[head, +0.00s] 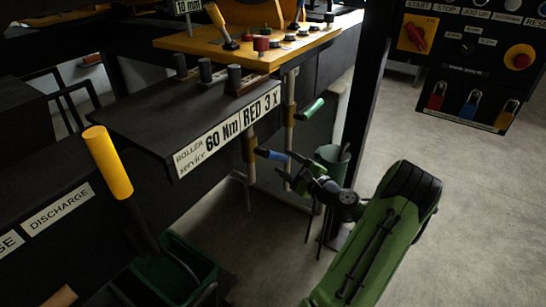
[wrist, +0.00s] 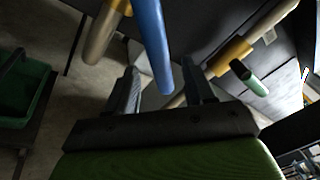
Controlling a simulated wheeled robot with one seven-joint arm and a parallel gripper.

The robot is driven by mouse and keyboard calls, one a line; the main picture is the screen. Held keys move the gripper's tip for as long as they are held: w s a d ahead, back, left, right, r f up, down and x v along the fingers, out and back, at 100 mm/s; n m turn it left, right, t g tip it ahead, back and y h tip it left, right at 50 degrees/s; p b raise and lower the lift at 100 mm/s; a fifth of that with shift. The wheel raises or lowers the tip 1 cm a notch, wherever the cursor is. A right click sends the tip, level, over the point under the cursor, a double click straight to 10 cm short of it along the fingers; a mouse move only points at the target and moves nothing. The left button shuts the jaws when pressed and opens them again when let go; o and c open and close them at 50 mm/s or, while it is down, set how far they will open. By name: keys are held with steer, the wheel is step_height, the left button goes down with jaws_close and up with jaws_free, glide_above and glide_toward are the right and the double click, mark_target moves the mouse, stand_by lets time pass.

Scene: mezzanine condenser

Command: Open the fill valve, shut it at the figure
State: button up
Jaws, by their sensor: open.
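A blue lever handle (head: 271,155) sticks out from a pipe with a yellow-brown collar below the dark shelf. A green lever handle (head: 312,109) sits on a similar pipe behind it. No label shows which is the fill valve, and no level figure is readable. My gripper (head: 287,172) is open and close to the blue handle in the head view. In the wrist view, the blue handle (wrist: 152,45) reaches down between the open fingers of my gripper (wrist: 160,80); I cannot tell whether they touch it. The green handle (wrist: 249,78) is right of the fingers.
The dark shelf edge (head: 130,128), signed "60 Nm RED 3x", overhangs the pipes. A grey bucket (head: 332,163) stands behind my gripper. A yellow lever (head: 108,162) rises at left above a green bin (head: 172,275). A control panel (head: 470,60) hangs upper right. Floor at right is clear.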

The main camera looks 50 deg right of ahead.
steer(key=x, duration=0.6)
steer(key=shift+w, duration=0.1)
jaws_close()
